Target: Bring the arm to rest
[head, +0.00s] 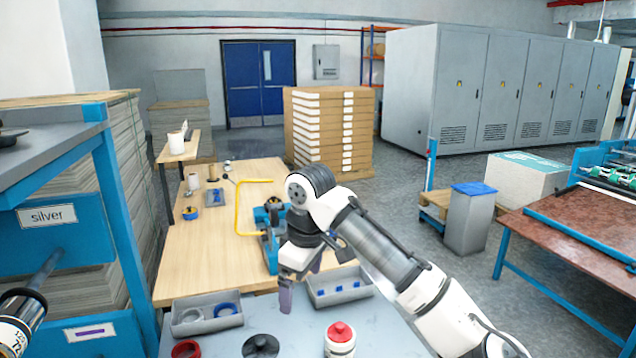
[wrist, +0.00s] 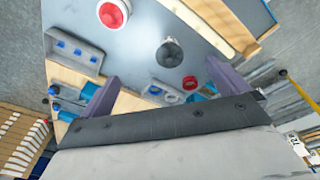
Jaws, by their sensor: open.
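My arm reaches in from the lower right of the head view and bends down at its wrist. My gripper (head: 300,287) hangs above the grey worktop (head: 285,317), between two grey trays, with its purple fingers pointing down. In the wrist view my gripper (wrist: 163,84) shows its two purple fingers spread wide apart with nothing between them. It is open and empty. Its height above the worktop is hard to tell.
Near my gripper are a tray with a blue ring (head: 222,311), a tray with blue pieces (head: 352,286), a red-capped bottle (head: 340,338), a dark round object (head: 260,345) and a red ring (head: 186,349). Behind stand a blue device (head: 270,252) and yellow frame (head: 238,205).

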